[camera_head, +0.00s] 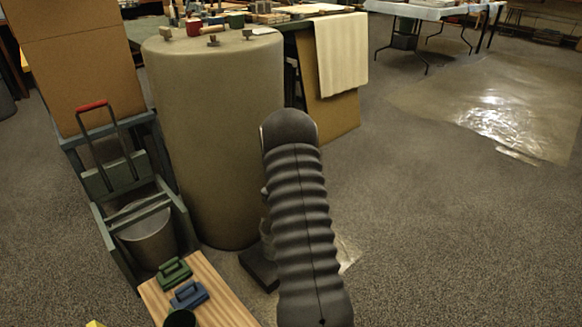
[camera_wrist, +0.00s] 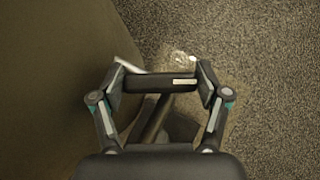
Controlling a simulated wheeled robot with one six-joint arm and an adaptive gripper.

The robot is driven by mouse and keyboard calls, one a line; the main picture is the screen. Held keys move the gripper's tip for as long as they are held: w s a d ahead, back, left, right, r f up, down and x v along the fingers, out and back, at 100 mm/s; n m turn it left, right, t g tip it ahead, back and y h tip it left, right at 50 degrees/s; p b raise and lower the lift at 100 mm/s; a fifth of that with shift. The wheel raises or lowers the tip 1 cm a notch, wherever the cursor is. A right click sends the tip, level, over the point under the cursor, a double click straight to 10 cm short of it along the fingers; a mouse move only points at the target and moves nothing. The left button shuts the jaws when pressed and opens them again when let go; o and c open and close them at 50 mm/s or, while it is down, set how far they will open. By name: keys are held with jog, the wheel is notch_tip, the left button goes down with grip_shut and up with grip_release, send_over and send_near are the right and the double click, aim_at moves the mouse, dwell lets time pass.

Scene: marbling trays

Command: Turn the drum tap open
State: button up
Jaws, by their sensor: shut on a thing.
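The drum (camera_head: 215,130) is a tall olive-brown cylinder in the head view, and its curved side fills the left of the wrist view (camera_wrist: 50,80). In the wrist view my gripper (camera_wrist: 160,82) has its two fingers against the ends of a dark bar with a pale strip, which looks like the tap handle (camera_wrist: 150,84). The handle lies crosswise in the picture, beside the drum's side. A light metal piece (camera_wrist: 127,64) shows by the left finger. In the head view my dark ribbed arm hides my gripper and the tap.
A dark object (camera_head: 258,268) sits on the floor at the drum's foot. Left of the drum stand a grey-green frame with a bucket (camera_head: 150,238) and a wooden board (camera_head: 215,298) with green and blue tools.

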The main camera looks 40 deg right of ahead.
jog(key=m+g+h+p, duration=0.1)
jog(key=m+g+p, duration=0.1)
jog(key=shift+r+m, duration=0.1)
jog(key=shift+m, duration=0.2)
jog(key=shift+m+g+p, duration=0.5)
jog(key=shift+m+g, duration=0.6)
jog(key=shift+m, duration=0.4)
jog(key=o, duration=1.2)
jog(key=shift+d, duration=0.1)
jog(key=shift+c, duration=0.2)
jog(key=shift+w, duration=0.1)
